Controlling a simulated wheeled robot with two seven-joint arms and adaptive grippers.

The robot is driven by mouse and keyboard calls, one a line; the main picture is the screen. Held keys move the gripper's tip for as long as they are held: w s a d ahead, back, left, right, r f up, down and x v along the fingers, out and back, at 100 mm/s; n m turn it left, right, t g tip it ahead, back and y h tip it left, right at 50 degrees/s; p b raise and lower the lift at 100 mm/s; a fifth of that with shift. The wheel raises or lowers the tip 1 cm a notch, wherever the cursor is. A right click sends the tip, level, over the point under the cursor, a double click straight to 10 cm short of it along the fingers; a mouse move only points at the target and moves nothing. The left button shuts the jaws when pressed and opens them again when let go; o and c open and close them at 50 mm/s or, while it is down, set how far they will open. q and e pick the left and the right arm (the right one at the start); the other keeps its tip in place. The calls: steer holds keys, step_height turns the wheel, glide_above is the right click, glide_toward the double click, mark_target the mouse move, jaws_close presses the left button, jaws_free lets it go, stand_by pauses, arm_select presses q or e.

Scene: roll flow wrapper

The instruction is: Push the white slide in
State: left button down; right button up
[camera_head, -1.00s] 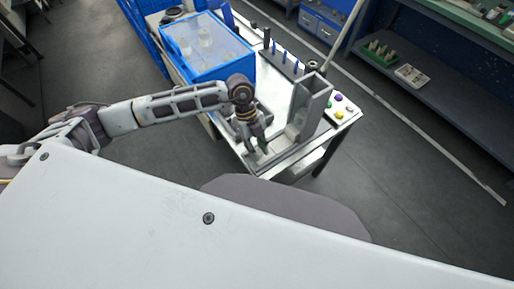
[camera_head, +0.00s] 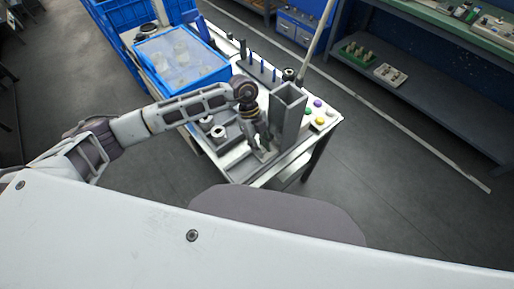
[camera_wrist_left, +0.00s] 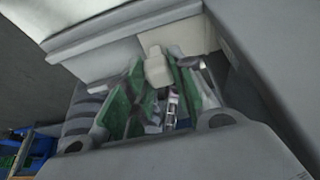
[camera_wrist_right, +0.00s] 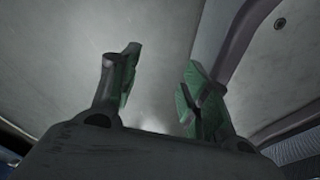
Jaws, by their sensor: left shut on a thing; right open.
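My left gripper (camera_head: 264,152) is low over the left side of the machine, just left of the base of the upright grey chute (camera_head: 291,112). In the left wrist view, its green-padded fingers (camera_wrist_left: 155,95) are shut around a pale knob (camera_wrist_left: 157,66). The knob seems to belong to the white slide (camera_wrist_left: 187,36), a pale flat piece beyond it; the exact join is hard to see. In the head view the slide is mostly hidden by the gripper. My right gripper (camera_wrist_right: 155,85) is open and empty in the right wrist view, and out of the head view.
A blue bin with a clear lid (camera_head: 182,60) stands behind my left arm. A grey tray (camera_head: 228,130) with white rolls lies beside the gripper. Coloured buttons (camera_head: 318,108) are right of the chute. Blue pegs (camera_head: 262,68) stand behind. The floor at right is clear.

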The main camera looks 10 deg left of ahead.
arm_select(q)
steer(key=shift+w+d+r, duration=0.1)
steer(key=shift+w+d, duration=0.05)
steer(key=shift+w, duration=0.05)
steer(key=c, duration=1.7)
jaws_free()
steer(key=o, duration=0.5)
steer(key=shift+w+a+r, duration=0.15)
steer(key=shift+a+r, duration=0.05)
steer(key=shift+r, duration=0.25)
steer(key=v, duration=1.1)
arm_select(e)
steer(key=shift+s+d, duration=0.3)
steer(key=shift+s, duration=0.2)
